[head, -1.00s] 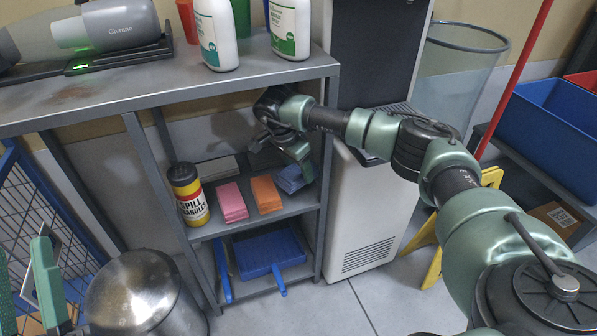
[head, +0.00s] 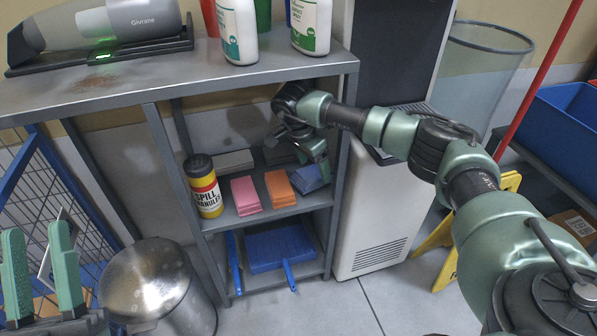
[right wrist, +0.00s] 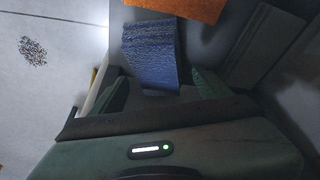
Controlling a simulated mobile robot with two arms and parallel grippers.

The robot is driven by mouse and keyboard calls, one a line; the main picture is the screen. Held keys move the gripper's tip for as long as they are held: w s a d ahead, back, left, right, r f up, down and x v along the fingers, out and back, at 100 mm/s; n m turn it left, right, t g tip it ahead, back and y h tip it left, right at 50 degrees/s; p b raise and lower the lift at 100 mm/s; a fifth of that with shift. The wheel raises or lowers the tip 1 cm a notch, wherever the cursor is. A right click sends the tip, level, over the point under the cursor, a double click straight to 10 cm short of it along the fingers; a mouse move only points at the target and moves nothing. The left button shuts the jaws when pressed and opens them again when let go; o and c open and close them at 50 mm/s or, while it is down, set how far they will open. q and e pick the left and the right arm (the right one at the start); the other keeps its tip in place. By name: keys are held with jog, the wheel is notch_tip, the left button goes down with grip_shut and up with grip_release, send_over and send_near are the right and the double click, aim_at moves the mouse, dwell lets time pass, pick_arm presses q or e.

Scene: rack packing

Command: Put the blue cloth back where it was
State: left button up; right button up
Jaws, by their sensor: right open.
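The blue cloth (head: 308,179) lies on the middle shelf of the rack (head: 290,218), at the right end of the row beside the orange cloths (head: 280,190). It also shows in the right wrist view (right wrist: 150,52), between my spread fingers. In the right wrist view part of the orange cloth (right wrist: 185,8) shows at the top. My left gripper (head: 41,265) is open and empty at the lower left.
Pink cloths (head: 245,195) and a yellow spill granules can (head: 204,187) share the shelf. A blue dustpan (head: 275,250) lies on the shelf below. Spray bottles (head: 238,30) and a hand vacuum (head: 110,25) stand on top. A metal bin (head: 150,280) stands at the front left.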

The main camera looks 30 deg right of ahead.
jog(key=shift+p+v, duration=0.35)
jog(key=shift+v, duration=0.4)
jog(key=a, duration=0.3)
jog(key=s+a+p, duration=0.1)
jog(key=a, duration=0.3)
jog(key=a+p, duration=0.1)
jog(key=a, duration=0.2)
jog(key=shift+s+a+f, duration=0.1)
jog(key=shift+s+a, duration=0.15)
jog(key=shift+s, duration=0.1)
pick_arm(q)
jog(key=w+f+g+y, duration=0.3)
jog(key=f+g, duration=0.4)
jog(key=f, duration=0.5)
jog(key=shift+w+a, duration=0.3)
jog(key=shift+w, duration=0.35)
pick_arm(e)
jog(key=shift+s+a+f, duration=0.1)
jog(key=shift+a, duration=0.5)
pick_arm(q)
jog(key=shift+f, duration=0.1)
